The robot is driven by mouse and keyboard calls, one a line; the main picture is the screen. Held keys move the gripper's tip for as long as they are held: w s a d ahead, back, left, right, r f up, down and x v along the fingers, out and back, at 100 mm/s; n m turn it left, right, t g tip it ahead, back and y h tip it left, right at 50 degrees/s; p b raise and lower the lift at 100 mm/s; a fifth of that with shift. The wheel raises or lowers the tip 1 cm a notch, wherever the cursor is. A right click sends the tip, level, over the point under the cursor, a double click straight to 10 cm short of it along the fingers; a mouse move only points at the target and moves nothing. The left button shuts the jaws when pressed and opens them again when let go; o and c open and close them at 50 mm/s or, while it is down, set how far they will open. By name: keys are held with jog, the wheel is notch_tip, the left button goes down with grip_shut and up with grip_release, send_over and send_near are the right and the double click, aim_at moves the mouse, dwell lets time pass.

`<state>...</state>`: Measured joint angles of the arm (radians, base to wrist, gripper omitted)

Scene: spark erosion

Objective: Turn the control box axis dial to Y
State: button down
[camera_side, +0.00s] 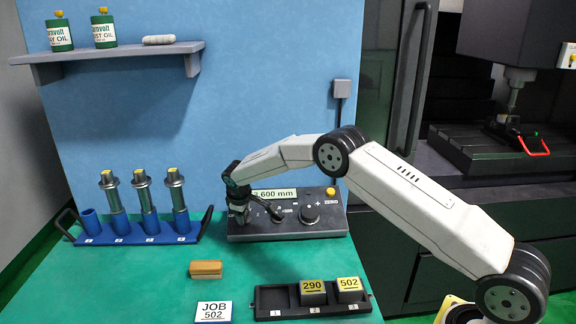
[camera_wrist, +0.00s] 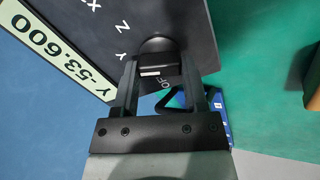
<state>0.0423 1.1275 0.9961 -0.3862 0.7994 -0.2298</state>
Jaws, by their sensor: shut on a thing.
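The control box (camera_side: 290,225) is a dark grey box standing against the blue wall. In the wrist view its panel (camera_wrist: 185,20) shows the letters X, Z, Y and part of "OF". Its display (camera_wrist: 35,45) reads Y-53.600. My gripper (camera_wrist: 157,68) is shut on the black axis dial (camera_wrist: 157,45), with one finger on each side of it. A small white mark shows between the fingers; I cannot tell clearly which letter the dial points at. In the side view my gripper (camera_side: 256,211) is over the left half of the box and hides the dial.
A second knob (camera_side: 310,214) and a yellow button (camera_side: 331,191) are on the box's right side. A blue rack (camera_side: 140,238) with several metal electrodes stands left. In front are a tan block (camera_side: 206,269), a JOB 502 card (camera_side: 212,312) and a black tray (camera_side: 270,301) with blocks 290 and 502.

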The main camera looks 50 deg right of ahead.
jog(key=shift+m, duration=0.3)
jog(key=shift+c, duration=0.6)
grip_release()
jog(key=shift+r, duration=0.1)
jog(key=v, duration=0.7)
jog(key=shift+r, duration=0.3)
jog(key=shift+s+a, duration=0.15)
